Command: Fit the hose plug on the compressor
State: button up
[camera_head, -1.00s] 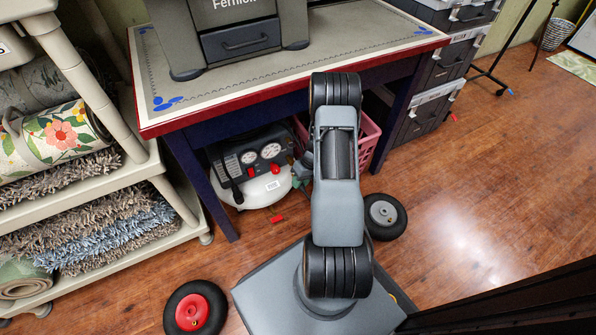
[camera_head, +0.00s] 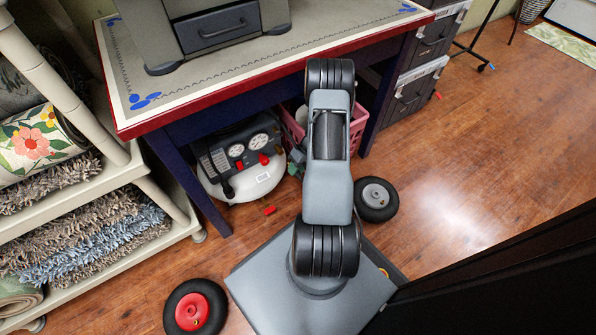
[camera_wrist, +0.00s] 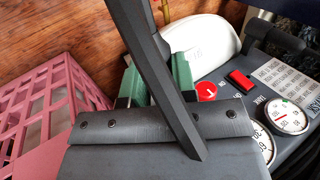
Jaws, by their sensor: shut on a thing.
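The compressor (camera_head: 243,158) stands on the floor under the workbench, with a white tank, a dark panel and two gauges. In the wrist view its panel (camera_wrist: 262,100) is at the right, with a red round knob, a red switch and dial gauges. My gripper (camera_wrist: 156,82) has green jaws beside the compressor's panel and tank. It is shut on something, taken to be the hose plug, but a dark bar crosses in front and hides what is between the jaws. I cannot tell whether the held thing touches the compressor. In the head view my arm hides most of the gripper.
A pink basket (camera_head: 357,128) stands close to the gripper, also at the left of the wrist view (camera_wrist: 45,110). The workbench (camera_head: 215,85) overhangs the compressor, with a leg at its left. A rug shelf (camera_head: 160,240) stands left. A small red piece (camera_head: 269,210) lies on open floor.

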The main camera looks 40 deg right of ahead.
jog(key=shift+w+d+b, duration=0.15)
jog(key=shift+w+b, duration=0.2)
jog(key=shift+w, duration=0.65)
jog(key=shift+w+d+b, duration=0.1)
jog(key=shift+w+b, duration=0.2)
jog(key=shift+w, duration=0.65)
jog(key=shift+b, duration=0.45)
dwell(1.0)
jog(key=shift+w+d+b, duration=0.15)
jog(key=shift+w+b, duration=0.5)
jog(key=shift+w, duration=0.6)
dwell(0.8)
